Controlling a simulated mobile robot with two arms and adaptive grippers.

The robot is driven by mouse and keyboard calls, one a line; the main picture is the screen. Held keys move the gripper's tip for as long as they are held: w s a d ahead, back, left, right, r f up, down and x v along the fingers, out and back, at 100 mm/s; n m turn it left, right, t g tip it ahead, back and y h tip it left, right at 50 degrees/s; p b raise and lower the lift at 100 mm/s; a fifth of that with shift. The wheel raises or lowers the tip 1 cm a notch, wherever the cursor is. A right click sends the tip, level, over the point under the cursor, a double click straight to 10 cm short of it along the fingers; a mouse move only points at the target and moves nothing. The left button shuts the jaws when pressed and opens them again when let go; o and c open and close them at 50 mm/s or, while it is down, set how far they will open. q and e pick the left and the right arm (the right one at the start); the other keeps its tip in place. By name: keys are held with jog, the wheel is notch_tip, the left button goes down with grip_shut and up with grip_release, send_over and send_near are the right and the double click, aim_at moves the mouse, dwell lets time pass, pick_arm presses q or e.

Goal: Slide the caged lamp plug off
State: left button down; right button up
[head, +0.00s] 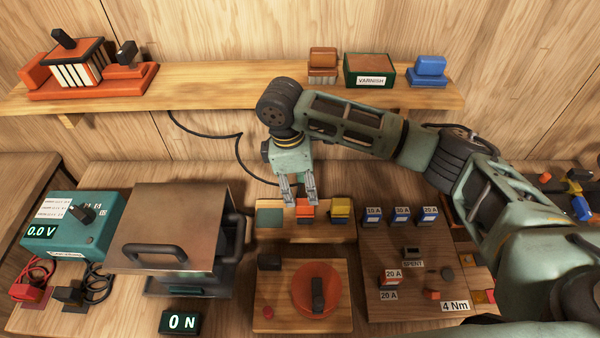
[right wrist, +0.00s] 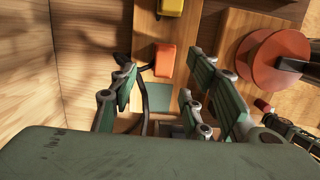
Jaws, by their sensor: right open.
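An orange block-shaped plug (head: 305,209) sits on a wooden strip (head: 290,233) on the bench; I take it for the caged lamp plug. In the right wrist view the orange plug (right wrist: 165,60) has a black cable at its end. My right gripper (head: 299,197) reaches down just behind and over it, open. In the wrist view the open fingers of the right gripper (right wrist: 162,72) are on either side of its line; contact cannot be told. A yellow block (head: 340,209) sits to its right and a grey-green square (head: 269,216) to its left. My left gripper is not in view.
An orange caged device (head: 78,68) stands on the shelf (head: 220,88); a black cable hangs behind the bench. A hooded metal box (head: 170,215) stands left of the strip. A board with a round orange knob (head: 318,289) lies in front; a fuse board (head: 415,250) lies right.

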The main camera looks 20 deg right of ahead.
aim_at(305, 202)
jog(key=f, duration=0.1)
jog(key=s+f, duration=0.1)
jog(key=f, duration=0.1)
jog(key=shift+s+d+f+p, duration=0.15)
jog(key=shift+d+f+p, duration=0.1)
jog(key=shift+p, duration=0.15)
jog(key=shift+d+f, duration=0.1)
jog(key=shift+f, duration=0.85)
jog(key=shift+w+f, duration=0.2)
jog(key=shift+f, duration=0.15)
jog(key=c, duration=0.6)
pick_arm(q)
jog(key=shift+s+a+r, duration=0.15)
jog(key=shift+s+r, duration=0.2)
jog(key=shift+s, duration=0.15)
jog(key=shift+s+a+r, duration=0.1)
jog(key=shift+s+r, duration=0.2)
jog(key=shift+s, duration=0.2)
pick_arm(e)
grip_shut()
